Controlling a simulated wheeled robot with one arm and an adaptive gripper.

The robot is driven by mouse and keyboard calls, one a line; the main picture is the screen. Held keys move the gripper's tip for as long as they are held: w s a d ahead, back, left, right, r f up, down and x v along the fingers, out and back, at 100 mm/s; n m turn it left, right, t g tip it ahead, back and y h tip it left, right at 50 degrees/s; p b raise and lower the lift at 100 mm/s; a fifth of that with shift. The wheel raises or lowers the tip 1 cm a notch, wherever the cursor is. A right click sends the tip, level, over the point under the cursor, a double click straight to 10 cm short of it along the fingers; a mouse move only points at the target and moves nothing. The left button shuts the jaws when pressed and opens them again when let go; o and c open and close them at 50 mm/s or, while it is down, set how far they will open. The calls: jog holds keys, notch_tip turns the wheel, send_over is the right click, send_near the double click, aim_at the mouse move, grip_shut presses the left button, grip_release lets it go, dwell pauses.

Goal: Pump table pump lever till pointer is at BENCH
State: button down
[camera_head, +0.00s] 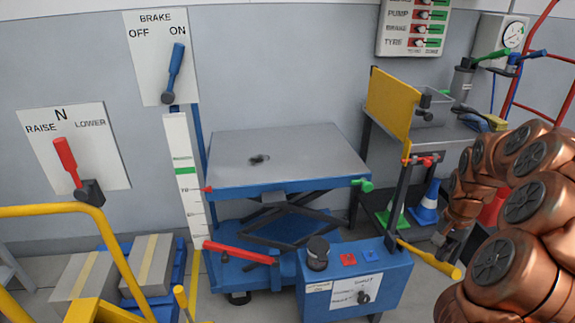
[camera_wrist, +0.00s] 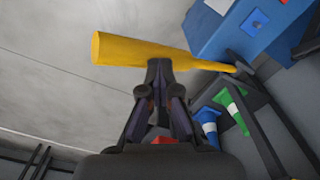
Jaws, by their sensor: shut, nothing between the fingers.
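A yellow lever handle (camera_head: 430,260) sticks out from the right end of the blue control box (camera_head: 385,268). It also crosses the wrist view (camera_wrist: 140,49), its thick end to the left. My gripper (camera_wrist: 160,66) is shut and empty, its tips right at the handle's edge; I cannot tell whether they touch it. In the head view my gripper (camera_head: 440,238) is beside and above the handle. The blue lift table (camera_head: 290,150) has a grey top. A red pointer (camera_head: 207,189) at its left corner stands on the white scale (camera_head: 183,180), below the green band. The scale's words are too small to read.
A red lever (camera_head: 240,253) lies low in front of the table. A yellow rail (camera_head: 60,210) and boxes (camera_head: 150,265) are at the left. A grey workbench (camera_head: 430,130) and blue and green cones (camera_head: 427,205) stand behind my arm.

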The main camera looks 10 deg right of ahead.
jog(key=shift+r+p, duration=0.55)
jog(key=shift+r, duration=1.65)
jog(key=shift+f, duration=0.15)
jog(key=shift+f+b, duration=2.6)
jog(key=shift+f, duration=5.2)
jog(key=shift+r+p, duration=2.5)
jog(key=shift+r, duration=5.5)
jog(key=shift+f, duration=0.4)
